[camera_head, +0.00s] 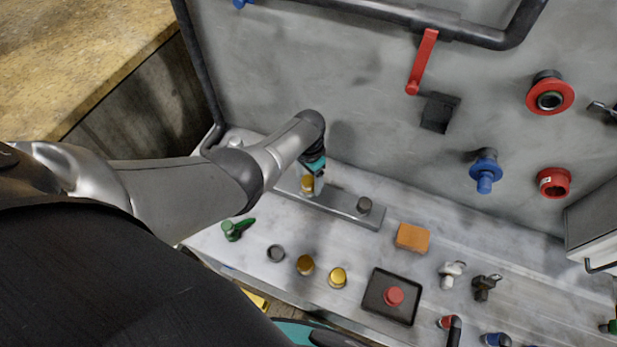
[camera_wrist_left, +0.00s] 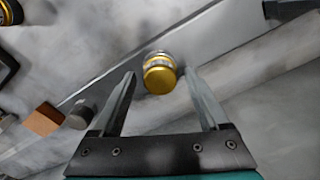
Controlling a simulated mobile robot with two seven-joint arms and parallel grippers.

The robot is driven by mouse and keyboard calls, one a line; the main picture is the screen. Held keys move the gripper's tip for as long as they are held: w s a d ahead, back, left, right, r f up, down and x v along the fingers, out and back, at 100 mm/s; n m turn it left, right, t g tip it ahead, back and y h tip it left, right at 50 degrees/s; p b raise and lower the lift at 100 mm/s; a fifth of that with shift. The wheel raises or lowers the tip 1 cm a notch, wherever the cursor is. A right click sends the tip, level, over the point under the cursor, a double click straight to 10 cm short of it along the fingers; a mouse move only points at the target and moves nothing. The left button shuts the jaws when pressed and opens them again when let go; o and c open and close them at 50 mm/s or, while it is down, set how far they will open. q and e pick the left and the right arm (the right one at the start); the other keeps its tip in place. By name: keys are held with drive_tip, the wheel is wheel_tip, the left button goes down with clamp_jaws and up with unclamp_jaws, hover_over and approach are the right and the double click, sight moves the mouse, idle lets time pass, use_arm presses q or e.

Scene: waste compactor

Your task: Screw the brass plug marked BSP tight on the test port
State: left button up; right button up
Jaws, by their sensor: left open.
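A brass plug (camera_head: 307,184) sits on the left part of a raised metal rail (camera_head: 340,207) by the grey back panel. In the left wrist view the brass plug (camera_wrist_left: 159,76) has a shiny round top over a silvery collar, and no marking is legible. My left gripper (camera_head: 313,187) is over it, pointing down. In the wrist view my left gripper (camera_wrist_left: 161,78) is open, one finger on each side of the plug, with visible gaps. Two more brass pieces (camera_head: 306,264) (camera_head: 338,277) stand on the bench in front. My right gripper's fingers are not seen.
A dark grey cap (camera_head: 364,206) stands farther right on the rail. An orange block (camera_head: 411,237), a black tray with a red button (camera_head: 394,296) and several valves fill the bench. Red and blue fittings (camera_head: 485,172) and a red lever (camera_head: 422,62) project from the panel.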

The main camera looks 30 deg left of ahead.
use_arm(q)
drive_tip(key=n, duration=0.6)
drive_tip(key=shift+n, duration=0.4)
drive_tip(key=n, duration=0.7)
drive_tip(key=shift+n, duration=0.4)
clamp_jaws()
drive_tip(key=m, duration=0.5)
idle(0.7)
drive_tip(key=m, duration=0.5)
